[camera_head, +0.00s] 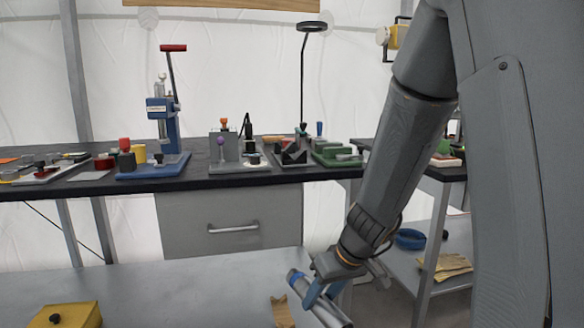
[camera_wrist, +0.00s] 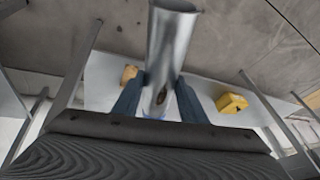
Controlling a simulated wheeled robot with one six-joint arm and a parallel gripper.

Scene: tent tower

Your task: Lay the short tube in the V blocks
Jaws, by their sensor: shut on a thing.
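A silver metal tube (camera_head: 331,315) with a blue band near its upper end is held by my gripper (camera_head: 318,291), tilted, low over the near grey table. In the wrist view the tube (camera_wrist: 172,42) runs between the blue fingers of my gripper (camera_wrist: 160,90), which are shut on it. Dark blocks with a V-shaped notch (camera_head: 292,156) stand on a light base on the black bench at the back, well apart from my gripper. They look like the V blocks, and nothing is seen lying in the notch. The wrist view does not show them.
The near grey table (camera_head: 190,295) is mostly bare, with a yellow box (camera_head: 68,316) at left and a tan piece (camera_head: 282,312) beside the tube. On the black bench (camera_head: 200,181) stand a blue press (camera_head: 162,125), a grey block fixture (camera_head: 224,148) and a green fixture (camera_head: 332,152).

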